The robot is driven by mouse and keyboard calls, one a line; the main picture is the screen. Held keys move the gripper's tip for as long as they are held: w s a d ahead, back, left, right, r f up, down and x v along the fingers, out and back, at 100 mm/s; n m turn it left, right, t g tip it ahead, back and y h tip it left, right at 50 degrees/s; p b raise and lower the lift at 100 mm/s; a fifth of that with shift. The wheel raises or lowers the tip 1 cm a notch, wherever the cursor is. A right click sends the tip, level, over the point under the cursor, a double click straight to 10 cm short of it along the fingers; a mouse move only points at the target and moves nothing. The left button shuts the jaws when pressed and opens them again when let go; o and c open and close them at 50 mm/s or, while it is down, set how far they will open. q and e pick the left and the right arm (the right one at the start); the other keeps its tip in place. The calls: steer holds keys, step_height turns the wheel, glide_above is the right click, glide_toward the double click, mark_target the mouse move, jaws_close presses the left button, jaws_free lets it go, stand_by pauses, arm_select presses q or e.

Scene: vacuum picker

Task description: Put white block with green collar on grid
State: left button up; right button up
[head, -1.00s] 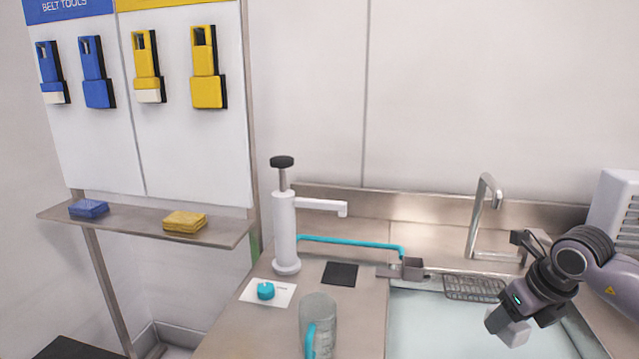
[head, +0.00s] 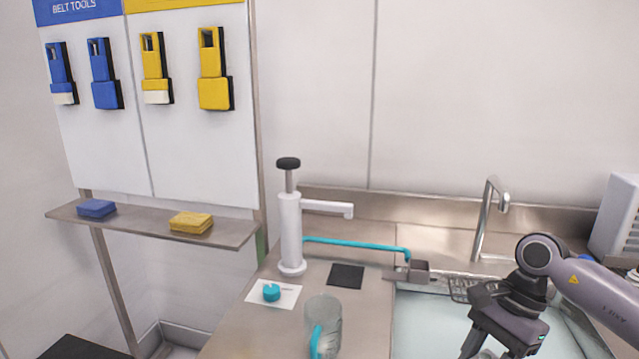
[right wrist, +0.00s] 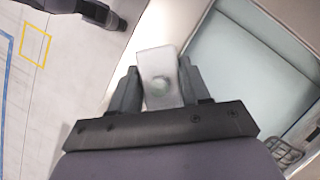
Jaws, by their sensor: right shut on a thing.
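My right gripper (right wrist: 160,88) is shut on a white block (right wrist: 158,66), which stands up between its fingers in the right wrist view. A round, pale greenish spot shows on the block's face; I cannot make out a green collar. In the head view my right gripper (head: 482,345) points down over the sink's front part, and its fingertips are near the picture's lower edge. A wire grid (head: 459,288) lies at the back of the sink, partly hidden by my right arm. A corner of it shows in the right wrist view (right wrist: 284,151). My left gripper is not in view.
The sink (head: 430,325) has a tap (head: 484,222) behind it. A shelf (head: 140,225) holds blue and yellow pads.

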steer(key=s+a+n, duration=0.1)
steer(key=n, duration=0.1)
steer(key=s+n+g+h, duration=0.1)
steer(key=n, duration=0.2)
steer(key=s+a+n+g+h, duration=0.1)
steer(key=n, duration=0.2)
steer(key=shift+a+r, duration=0.1)
steer(key=shift+a, duration=0.2)
steer(key=n, duration=0.1)
steer(key=s+n+h, duration=0.1)
steer(key=n, duration=0.1)
steer(key=a+n+h, duration=0.1)
steer(key=shift+s+r+n, duration=0.15)
steer(key=shift+s+n, duration=0.25)
